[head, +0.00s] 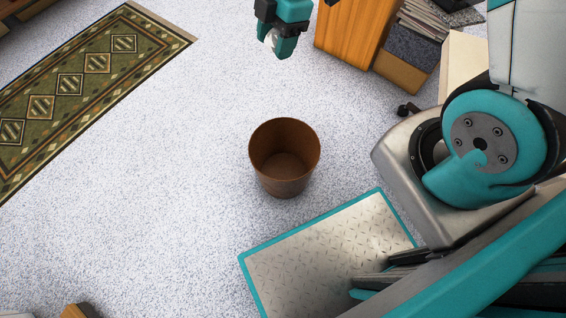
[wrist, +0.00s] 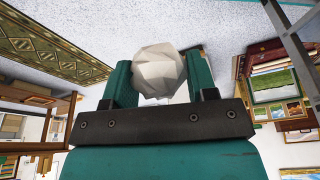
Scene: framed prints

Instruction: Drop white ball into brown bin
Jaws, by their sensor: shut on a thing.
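A white faceted ball (wrist: 158,70) sits between the two teal fingers of my gripper (wrist: 160,85) in the wrist view. In the head view my gripper (head: 278,42) is at the top middle, shut on the ball (head: 271,40), of which only a small part shows between the fingers. The brown bin (head: 285,185) stands upright on the floor at the middle of the head view. It looks empty inside. My gripper is above the bin in the picture, apart from it. The bin is not clearly seen in the wrist view.
A green patterned rug (head: 70,84) lies at the left on speckled floor. A wooden cabinet (head: 350,30) and a box of papers (head: 408,55) stand at the top right. My own base plate is just below the bin. The floor left of the bin is clear.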

